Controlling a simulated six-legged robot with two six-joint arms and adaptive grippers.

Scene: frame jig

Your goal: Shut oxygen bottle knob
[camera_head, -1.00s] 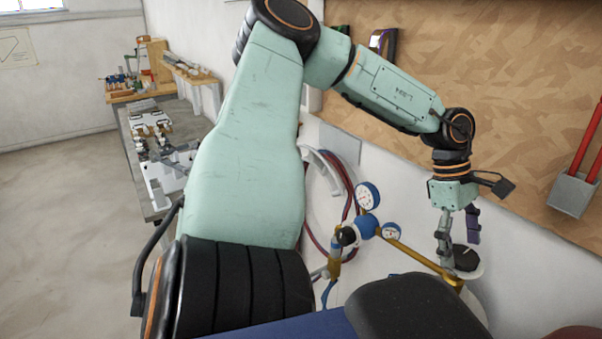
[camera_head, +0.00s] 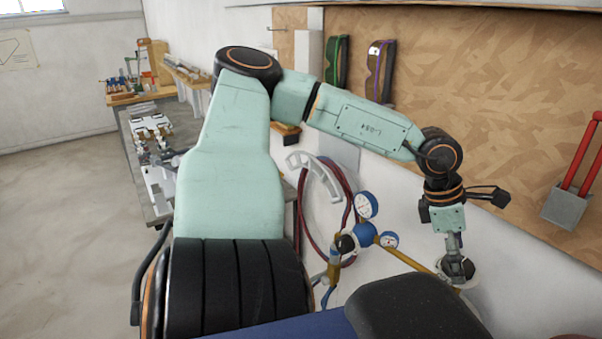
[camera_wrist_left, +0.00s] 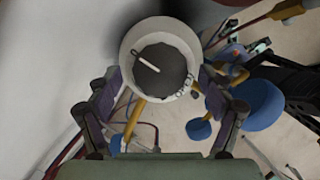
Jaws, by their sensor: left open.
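The oxygen bottle knob is a dark round cap with a white mark in the left wrist view (camera_wrist_left: 160,70), set in a pale round collar (camera_wrist_left: 133,45). In the head view the knob (camera_head: 468,270) sits at the bottle's top, partly hidden by my left gripper (camera_head: 457,264). My left gripper points down over it, open. In the left wrist view the gripper's fingers (camera_wrist_left: 162,92) stand to the left and right of the collar, with the knob between them. I cannot tell whether they touch it. My right gripper is not in view.
A brass pipe (camera_head: 408,260) runs from the knob to a blue regulator (camera_head: 364,234) with two gauges (camera_head: 367,205). Red hoses (camera_head: 309,215) hang on the wall. A wooden board (camera_head: 470,90) is behind my arm. A workbench (camera_head: 135,150) stands left; floor there is clear.

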